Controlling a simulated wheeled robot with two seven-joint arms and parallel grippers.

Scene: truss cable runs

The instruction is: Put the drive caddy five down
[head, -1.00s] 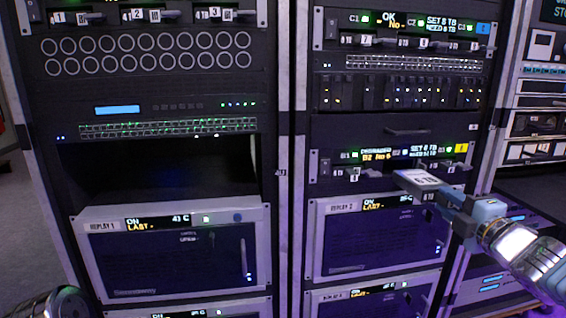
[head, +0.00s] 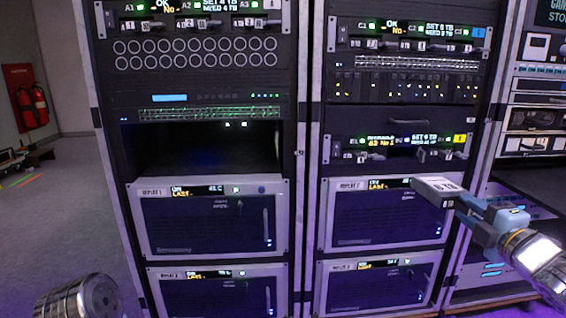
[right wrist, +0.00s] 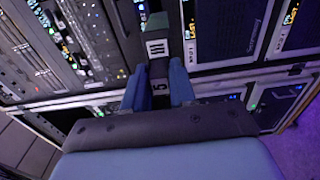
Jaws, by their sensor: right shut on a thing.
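The drive caddy (head: 435,187) is a dark block with a white label on top. It juts out toward the rack from my right gripper (head: 470,208), which is shut on it. My left gripper is out of view.
The left rack has an open dark bay (head: 205,152) above a grey replay unit (head: 210,220). Another replay unit (head: 385,215) stands behind the caddy. More drive units fill the top rows. Red extinguishers (head: 30,105) hang at far left; the floor (head: 60,215) there is mostly clear.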

